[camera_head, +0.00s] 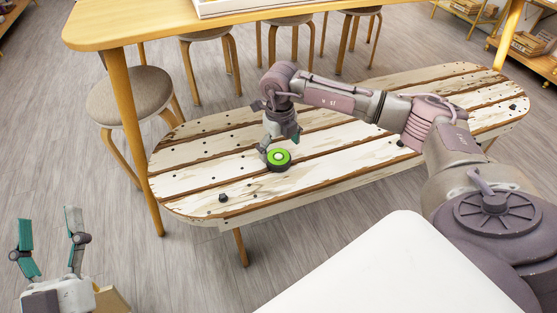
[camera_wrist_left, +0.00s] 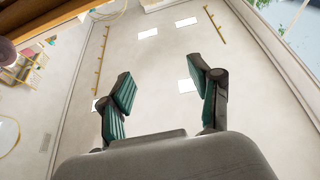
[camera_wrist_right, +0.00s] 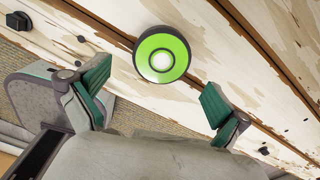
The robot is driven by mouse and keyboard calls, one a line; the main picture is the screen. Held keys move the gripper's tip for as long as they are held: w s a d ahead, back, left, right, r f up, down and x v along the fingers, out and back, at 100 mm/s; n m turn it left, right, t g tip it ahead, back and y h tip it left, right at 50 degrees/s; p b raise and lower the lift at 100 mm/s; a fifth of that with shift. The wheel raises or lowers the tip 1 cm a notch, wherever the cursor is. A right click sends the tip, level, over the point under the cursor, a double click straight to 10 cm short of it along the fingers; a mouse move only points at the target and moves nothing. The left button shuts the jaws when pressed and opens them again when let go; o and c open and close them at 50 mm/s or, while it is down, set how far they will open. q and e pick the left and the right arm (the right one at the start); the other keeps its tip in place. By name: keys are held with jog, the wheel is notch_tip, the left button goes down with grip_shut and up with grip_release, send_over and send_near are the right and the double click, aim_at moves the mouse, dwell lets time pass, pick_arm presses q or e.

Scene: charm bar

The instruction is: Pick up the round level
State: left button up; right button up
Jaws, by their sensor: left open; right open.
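The round level (camera_head: 279,158) is a black disc with a bright green top and a pale centre. It lies on the weathered wooden bench (camera_head: 190,160), near the bench's front side. In the right wrist view the level (camera_wrist_right: 161,55) is just beyond the gap between the fingers. My right gripper (camera_head: 278,146) is just above and behind the level in the head view; in the right wrist view its fingers (camera_wrist_right: 150,98) are apart and empty. My left gripper (camera_head: 48,240) is open and empty at the lower left, away from the bench, its fingers pointing up.
A small dark knob (camera_head: 223,198) sits on the bench at the front left, and another (camera_head: 513,107) at the right end. A wooden table (camera_head: 150,28) and stools (camera_head: 140,92) stand behind. Open floor (camera_head: 180,265) lies in front at the left.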

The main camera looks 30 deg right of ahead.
aim_at(280, 157)
notch_tip(280, 157, down, 4)
jog(key=shift+w+f+b, duration=0.1)
jog(key=shift+b, duration=0.55)
pick_arm(q)
jog(key=s+r+t+h, duration=0.1)
jog(key=s+r+t, duration=0.3)
jog(key=r, duration=0.1)
jog(key=shift+a+h, duration=0.15)
jog(key=shift+h, duration=0.15)
pick_arm(e)
jog(key=c, duration=1.3)
pick_arm(q)
jog(key=shift+r, duration=0.2)
pick_arm(e)
jog(key=shift+r, duration=0.25)
